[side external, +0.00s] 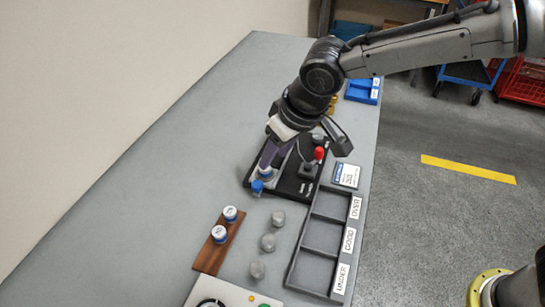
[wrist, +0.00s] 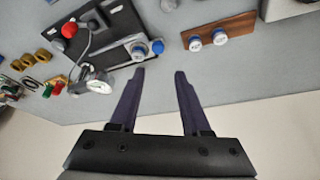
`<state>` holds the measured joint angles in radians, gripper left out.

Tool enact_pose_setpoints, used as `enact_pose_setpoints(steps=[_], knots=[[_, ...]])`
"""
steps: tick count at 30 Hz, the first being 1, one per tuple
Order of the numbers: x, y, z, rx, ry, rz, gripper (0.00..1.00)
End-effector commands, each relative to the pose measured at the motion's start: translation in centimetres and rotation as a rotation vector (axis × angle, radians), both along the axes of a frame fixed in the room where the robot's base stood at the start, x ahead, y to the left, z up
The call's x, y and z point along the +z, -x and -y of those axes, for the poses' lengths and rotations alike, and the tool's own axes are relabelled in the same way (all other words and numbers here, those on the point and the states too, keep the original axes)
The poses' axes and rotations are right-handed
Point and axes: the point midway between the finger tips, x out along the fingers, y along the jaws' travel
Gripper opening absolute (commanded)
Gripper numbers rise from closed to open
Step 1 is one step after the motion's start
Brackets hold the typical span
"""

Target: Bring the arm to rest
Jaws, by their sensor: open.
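My gripper (wrist: 159,75) is open in the wrist view, with its two dark fingers apart and nothing between them. In the side view my gripper (side external: 262,160) hangs over the black fixture (side external: 291,185), which carries a red knob (side external: 319,153) and a blue knob (side external: 257,187). In the wrist view the fixture's red knob (wrist: 69,30) and blue knob (wrist: 158,47) lie beyond the fingertips. Whether the fingers touch the fixture cannot be told.
A wooden block (side external: 212,250) with two white-and-blue capped pieces stands nearer the camera. Several grey cylinders (side external: 268,243) stand beside it. A three-compartment tray (side external: 303,269) labelled OVER, GOOD and UNDER lies at the table's right edge. The table's left side (side external: 150,180) is clear.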

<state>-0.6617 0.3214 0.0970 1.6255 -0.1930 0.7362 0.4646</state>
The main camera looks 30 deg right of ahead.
Motion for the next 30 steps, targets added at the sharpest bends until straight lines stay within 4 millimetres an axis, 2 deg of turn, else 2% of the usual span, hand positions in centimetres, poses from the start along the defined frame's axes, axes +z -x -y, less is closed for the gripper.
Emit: enact_pose_setpoints(steps=[13,15,17,20,23,27,30], knots=[[0.0,0.0,0.0,-0.002,-0.001,0.001,0.47],[0.3,-0.4,0.6,-0.015,-0.003,0.004,0.47],[1.3,-1.0,1.5,-0.036,-0.016,0.021,0.47],[4.8,-1.9,4.6,-0.097,-0.053,0.074,0.47],[8.7,-1.3,9.7,-0.185,-0.091,0.127,0.47],[12.3,1.9,16.5,-0.287,-0.118,0.176,0.47],[13.6,5.3,20.7,-0.343,-0.121,0.200,0.47]])
